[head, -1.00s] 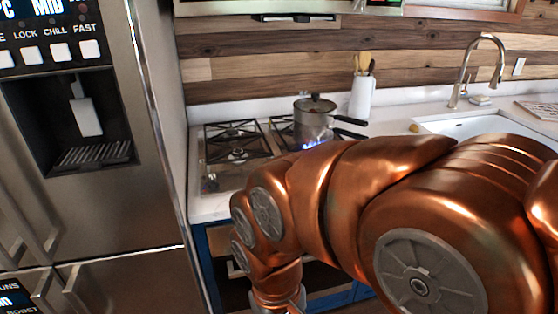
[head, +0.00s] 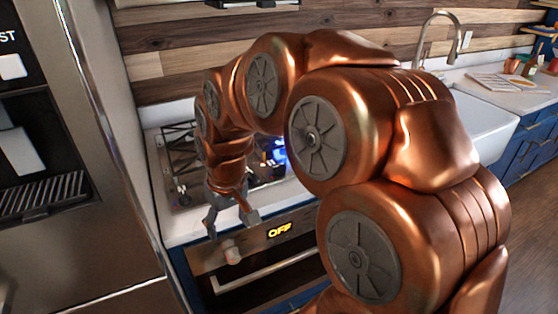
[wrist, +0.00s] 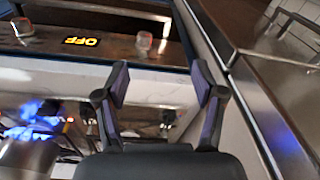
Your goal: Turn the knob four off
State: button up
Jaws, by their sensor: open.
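A pale knob (head: 231,250) sticks out of the oven's front panel, left of the lit "OFF" display (head: 278,231). In the wrist view this knob (wrist: 144,40) and the display (wrist: 81,41) appear upside down, with a second knob (wrist: 24,27) beyond the display. No numbers show, so I cannot tell which knob is four. Small dark knob-like shapes (wrist: 167,117) on the cooktop are unclear. A blue flame (wrist: 30,118) burns by a pot (wrist: 25,160). My gripper (head: 231,220) is open and empty, above the counter's front edge near the first knob, apart from it.
The steel fridge (head: 90,235) stands close on the left. The oven handle (head: 265,272) juts out below the panel. The cooktop (head: 178,160) is partly hidden by my arm. A sink (head: 485,125) lies right. Open floor (head: 525,225) shows at lower right.

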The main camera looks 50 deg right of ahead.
jog(key=w+d+r+m+t+p, duration=0.1)
jog(key=w+d+m+t, duration=0.1)
jog(key=w+d, duration=0.8)
jog(key=m+t+h, duration=0.1)
jog(key=m+h, duration=0.1)
send_near(279, 166)
jog(key=f, duration=0.1)
jog(key=shift+w+d+p+x, duration=0.15)
jog(key=shift+p+x, duration=0.75)
jog(key=shift+x, duration=1.15)
jog(key=shift+w+d+p+x, duration=0.15)
jog(key=shift+p+x, duration=0.7)
jog(key=shift+x, duration=1.2)
jog(key=shift+r, duration=0.15)
jog(key=shift+c, duration=0.2)
jog(key=c, duration=1.1)
